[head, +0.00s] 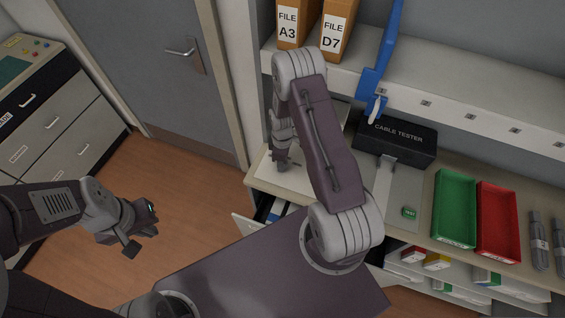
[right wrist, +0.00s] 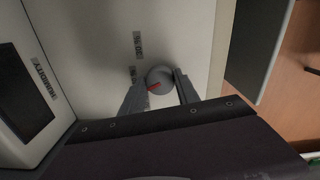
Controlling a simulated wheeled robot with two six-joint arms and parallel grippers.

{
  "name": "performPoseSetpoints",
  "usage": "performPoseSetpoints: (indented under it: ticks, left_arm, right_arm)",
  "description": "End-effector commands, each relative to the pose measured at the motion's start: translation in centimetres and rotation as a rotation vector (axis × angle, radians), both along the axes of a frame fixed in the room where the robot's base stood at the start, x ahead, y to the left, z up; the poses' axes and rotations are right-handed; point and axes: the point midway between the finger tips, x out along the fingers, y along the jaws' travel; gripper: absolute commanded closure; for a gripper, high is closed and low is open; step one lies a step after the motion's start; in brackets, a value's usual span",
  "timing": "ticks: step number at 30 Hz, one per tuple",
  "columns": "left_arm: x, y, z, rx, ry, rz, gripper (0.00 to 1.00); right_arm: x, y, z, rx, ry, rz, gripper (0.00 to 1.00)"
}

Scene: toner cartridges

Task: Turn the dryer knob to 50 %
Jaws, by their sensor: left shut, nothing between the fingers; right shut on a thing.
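In the right wrist view a round grey knob (right wrist: 161,78) with a red mark stands on a pale panel. The red mark is on its left side, pointing left and slightly down. My right gripper (right wrist: 160,92) is shut on the knob, one finger on each side. A label (right wrist: 138,45) that seems to read 50 % is above and left of the knob; a second label (right wrist: 132,74) beside it is too small to read. In the head view my right gripper (head: 281,164) points down, partly hidden by its arm. My left gripper (head: 143,243) is shut and empty over the floor.
A dark display marked HUMIDITY (right wrist: 22,95) is left of the knob. The bench holds a black cable tester (head: 396,142), a green tray (head: 437,205) and a red tray (head: 515,225). Files (head: 337,30) stand on the shelf above. An open drawer (head: 243,225) juts out below the bench.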

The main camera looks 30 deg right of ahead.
Motion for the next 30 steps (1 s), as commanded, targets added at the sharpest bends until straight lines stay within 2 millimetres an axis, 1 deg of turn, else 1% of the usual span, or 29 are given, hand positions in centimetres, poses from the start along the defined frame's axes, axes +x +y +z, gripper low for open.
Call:
performPoseSetpoints:
  ticks: [3, 15, 22, 30]
  left_arm:
    - [0.0, 0.0, -0.7, 0.0, 0.0, 0.0, 1.0]
    - [0.0, 0.0, -1.8, 0.0, 0.0, 0.0, 1.0]
    - [0.0, 0.0, -2.1, 0.0, 0.0, 0.0, 1.0]
    - [0.0, 0.0, -2.3, 0.0, 0.0, 0.0, 1.0]
  right_arm:
    - [0.2, 0.0, -0.1, -0.001, -0.006, 0.109, 1.0]
    - [0.2, 0.0, 0.0, -0.002, -0.005, 0.441, 1.0]
    - [0.1, 0.0, 0.0, -0.002, -0.004, 0.564, 1.0]
    - [0.1, 0.0, 0.1, -0.002, -0.004, 0.632, 1.0]
